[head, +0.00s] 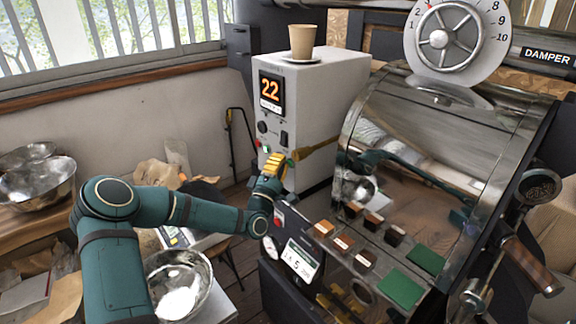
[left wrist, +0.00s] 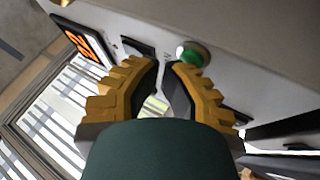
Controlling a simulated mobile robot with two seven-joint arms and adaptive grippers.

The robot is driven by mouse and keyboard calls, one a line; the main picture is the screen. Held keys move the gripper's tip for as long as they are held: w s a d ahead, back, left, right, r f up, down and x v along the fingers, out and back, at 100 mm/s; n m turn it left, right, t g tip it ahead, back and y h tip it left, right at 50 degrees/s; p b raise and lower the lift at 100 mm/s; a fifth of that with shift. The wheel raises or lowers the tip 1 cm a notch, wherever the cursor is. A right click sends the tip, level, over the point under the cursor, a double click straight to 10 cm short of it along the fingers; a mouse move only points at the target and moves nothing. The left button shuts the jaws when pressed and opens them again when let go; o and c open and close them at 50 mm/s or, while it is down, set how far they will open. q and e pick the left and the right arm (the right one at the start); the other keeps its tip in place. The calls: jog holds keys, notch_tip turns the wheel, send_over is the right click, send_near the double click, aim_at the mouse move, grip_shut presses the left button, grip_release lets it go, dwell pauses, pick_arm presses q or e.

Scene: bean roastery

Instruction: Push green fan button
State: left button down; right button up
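The green fan button (left wrist: 192,54) is a round green cap in a pale ring on the white control box (head: 322,105). In the left wrist view it sits just beyond and slightly right of the fingertips and shows no finger over it. In the head view it is small and partly hidden beside my gripper. My left gripper (head: 275,163) has gold stepped fingers and is at the lower front of the box. In the left wrist view its fingertips (left wrist: 163,66) are drawn together, empty. Contact with the button cannot be made out. My right gripper is not in view.
The box also has a 22 display (head: 270,91), a knob (head: 262,127) and a switch (head: 284,138); a paper cup (head: 302,41) stands on top. A brass-coloured rod (head: 318,149) and the roaster drum (head: 430,125) are close on the right. Metal bowls (head: 38,183) are left.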

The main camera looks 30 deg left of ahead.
pick_arm(q)
jog(key=shift+w, duration=0.15)
dwell(0.5)
jog(key=shift+s+a, duration=0.25)
jog(key=shift+s, duration=0.6)
jog(key=shift+s+a, duration=0.3)
jog(key=shift+s, duration=0.45)
jog(key=shift+s+a, duration=0.35)
jog(key=shift+s, duration=0.45)
jog(key=shift+s+a, duration=0.3)
jog(key=shift+s, duration=0.45)
